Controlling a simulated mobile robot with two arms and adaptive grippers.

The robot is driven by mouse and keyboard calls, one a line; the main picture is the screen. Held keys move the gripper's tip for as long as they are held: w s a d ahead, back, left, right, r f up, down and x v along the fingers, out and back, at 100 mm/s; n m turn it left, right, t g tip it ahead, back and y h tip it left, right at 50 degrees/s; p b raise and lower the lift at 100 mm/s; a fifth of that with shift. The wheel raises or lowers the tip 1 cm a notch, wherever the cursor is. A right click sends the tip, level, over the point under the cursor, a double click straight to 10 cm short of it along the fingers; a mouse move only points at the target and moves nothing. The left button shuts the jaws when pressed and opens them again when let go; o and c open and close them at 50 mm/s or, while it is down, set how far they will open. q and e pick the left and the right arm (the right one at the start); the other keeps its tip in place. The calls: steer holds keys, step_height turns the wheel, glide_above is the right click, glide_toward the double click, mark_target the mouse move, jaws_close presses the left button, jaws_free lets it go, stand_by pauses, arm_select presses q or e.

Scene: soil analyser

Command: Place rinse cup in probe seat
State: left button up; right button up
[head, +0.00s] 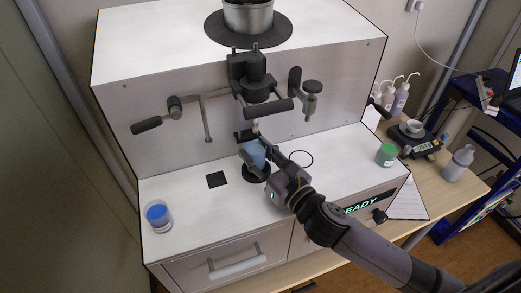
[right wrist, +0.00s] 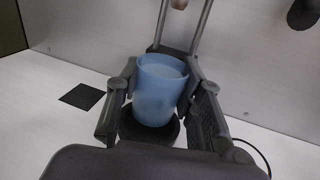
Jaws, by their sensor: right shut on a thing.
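The light blue rinse cup (right wrist: 158,92) stands upright between the fingers of my right gripper (right wrist: 164,95). In the right wrist view it sits over a round black seat (right wrist: 151,131), whose rim shows below it. I cannot tell whether the cup's base touches the seat. In the head view the cup (head: 255,152) is partly hidden by my right gripper (head: 263,158), and the black seat (head: 256,174) shows under it, below the probe assembly (head: 258,90). My left gripper is in neither view.
A clear cup with blue contents (head: 157,215) stands at the left front of the deck, a green-topped one (head: 386,154) at the right. A black square (head: 216,179) lies left of the seat. Side levers (head: 147,125) jut from the panel. Bottles and a scale (head: 412,136) stand on the right bench.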

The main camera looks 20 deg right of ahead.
steer(key=shift+f, duration=0.9)
steer(key=shift+f, duration=0.15)
steer(key=o, duration=1.2)
steer(key=shift+s, duration=0.2)
steer(key=b+v, duration=0.3)
steer(key=v, duration=0.7)
steer(key=shift+w, duration=0.1)
steer(key=shift+v, duration=0.95)
